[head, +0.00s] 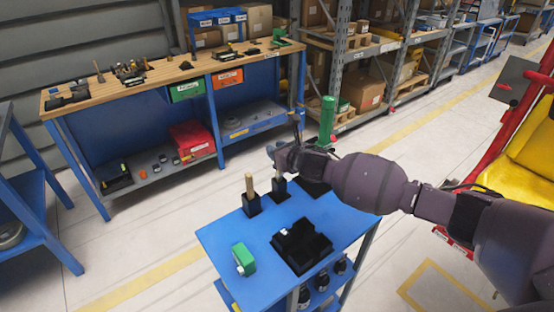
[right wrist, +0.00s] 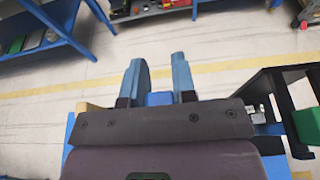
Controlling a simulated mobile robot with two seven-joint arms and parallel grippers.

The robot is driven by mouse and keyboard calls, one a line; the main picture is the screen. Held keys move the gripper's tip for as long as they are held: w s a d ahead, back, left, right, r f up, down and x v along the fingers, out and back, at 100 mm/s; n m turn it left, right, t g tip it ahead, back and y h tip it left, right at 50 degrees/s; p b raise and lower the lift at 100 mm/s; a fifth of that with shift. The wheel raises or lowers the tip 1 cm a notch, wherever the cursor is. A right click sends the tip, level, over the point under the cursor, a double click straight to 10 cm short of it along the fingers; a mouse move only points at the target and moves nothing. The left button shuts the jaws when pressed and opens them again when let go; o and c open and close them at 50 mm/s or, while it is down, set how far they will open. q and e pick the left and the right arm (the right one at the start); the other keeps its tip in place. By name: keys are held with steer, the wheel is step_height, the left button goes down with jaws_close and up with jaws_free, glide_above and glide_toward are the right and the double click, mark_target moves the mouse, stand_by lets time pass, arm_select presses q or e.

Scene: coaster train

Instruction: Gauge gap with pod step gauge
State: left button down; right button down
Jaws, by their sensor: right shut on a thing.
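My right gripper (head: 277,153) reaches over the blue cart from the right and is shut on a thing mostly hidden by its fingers. A grey upright piece (head: 279,184), which looks like the step gauge, stands just below the fingers at a black holder. In the right wrist view a small blue block (right wrist: 160,98) shows between the two fingers (right wrist: 160,75); it may be the gauge's handle. I cannot tell whether the gauge is lifted from its holder. No gap to be gauged can be made out. My left gripper is not in view.
On the blue cart top (head: 225,235) are a wood-handled tool (head: 249,185) in a black holder, a green block (head: 243,259) and a black tray (head: 302,246). A tall green cylinder (head: 327,120) rises behind my wrist. A workbench (head: 150,80) stands beyond open floor.

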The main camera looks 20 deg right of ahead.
step_height(320, 180, up, 16)
steer(key=shift+p, duration=0.3)
stand_by(1.0)
